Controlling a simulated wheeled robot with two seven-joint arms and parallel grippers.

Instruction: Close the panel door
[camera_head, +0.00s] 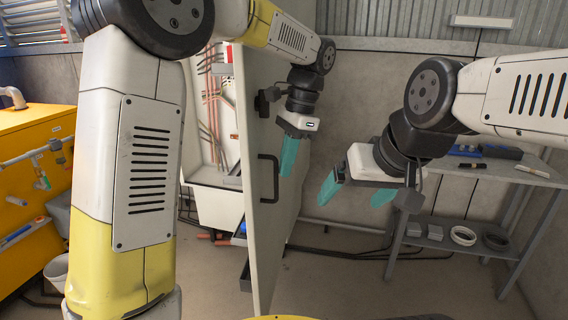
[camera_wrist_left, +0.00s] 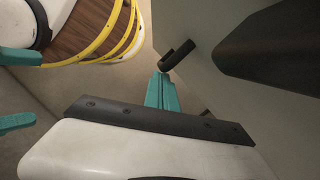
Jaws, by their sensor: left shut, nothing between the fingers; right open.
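The panel door (camera_head: 285,130) is a tall pale panel that stands open, seen at a steep angle in the head view. Its dark bar handle (camera_head: 275,178) is on the face toward the right; the handle also shows in the left wrist view (camera_wrist_left: 178,55). My left gripper (camera_head: 287,172), with teal fingers, is shut and empty on the right side of the door, close to the handle. In the left wrist view its fingertips (camera_wrist_left: 160,78) are just below the handle; I cannot tell whether they touch. My right gripper (camera_head: 350,196) is open and empty, farther right.
The pale cabinet (camera_head: 212,177) with copper pipes stands open behind the door, to its left. A yellow unit (camera_head: 30,150) is at the far left. A grey shelf table (camera_head: 490,168) holding tools and coils is at the right. The floor between door and table is mostly clear.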

